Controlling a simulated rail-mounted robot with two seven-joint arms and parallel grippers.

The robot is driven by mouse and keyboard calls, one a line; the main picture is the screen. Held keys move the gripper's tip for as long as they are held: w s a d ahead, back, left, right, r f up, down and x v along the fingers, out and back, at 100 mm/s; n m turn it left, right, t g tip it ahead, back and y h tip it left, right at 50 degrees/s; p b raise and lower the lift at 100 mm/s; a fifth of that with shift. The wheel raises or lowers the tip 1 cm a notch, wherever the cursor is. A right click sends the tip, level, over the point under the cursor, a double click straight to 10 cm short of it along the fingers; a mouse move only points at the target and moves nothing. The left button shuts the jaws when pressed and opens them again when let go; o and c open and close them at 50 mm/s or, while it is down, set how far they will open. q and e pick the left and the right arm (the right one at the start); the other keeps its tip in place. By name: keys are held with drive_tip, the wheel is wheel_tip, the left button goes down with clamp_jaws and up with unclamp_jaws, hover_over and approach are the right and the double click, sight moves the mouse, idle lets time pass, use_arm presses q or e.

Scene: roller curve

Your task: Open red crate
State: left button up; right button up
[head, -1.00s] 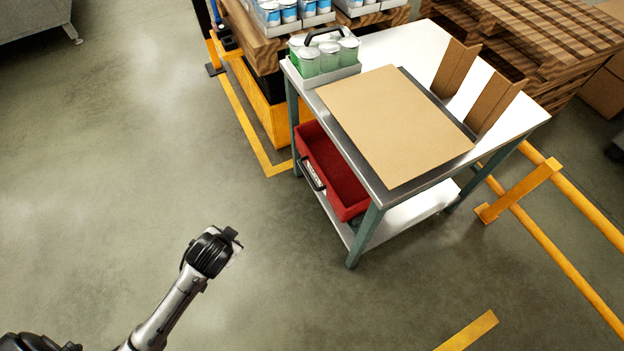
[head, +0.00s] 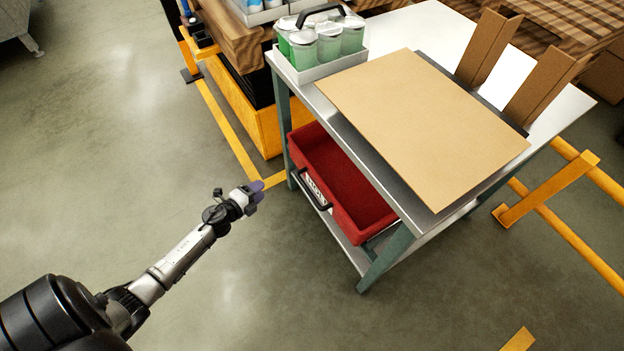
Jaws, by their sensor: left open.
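The red crate (head: 342,178) sits on the lower shelf of the metal table, partly under the tabletop. Its dark handle (head: 313,190) and a pale label are on the side facing my left arm. My left gripper (head: 257,192) is open and empty, to the left of the handle and apart from it. Its purple-tinted fingertips point toward the crate. The crate's far right part is hidden by the tabletop. My right gripper is not in view.
The table (head: 437,215) carries a flat cardboard sheet (head: 420,125), upright cardboard pieces (head: 487,48) and a tray of green jars (head: 322,62). A yellow barrier (head: 548,190) stands at right. The floor (head: 110,150) left of the table is clear.

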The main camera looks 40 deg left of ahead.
sight(305, 186)
use_arm(q)
drive_tip(key=d+m+h, duration=0.4)
drive_tip(key=d+h, duration=0.1)
drive_tip(key=d, duration=0.1)
drive_tip(key=shift+b+x, duration=2.45)
drive_tip(key=shift+x, duration=3.9)
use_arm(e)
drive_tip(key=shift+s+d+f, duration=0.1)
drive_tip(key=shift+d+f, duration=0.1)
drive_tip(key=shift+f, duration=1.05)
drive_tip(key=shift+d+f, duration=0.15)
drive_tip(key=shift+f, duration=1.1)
use_arm(q)
clamp_jaws()
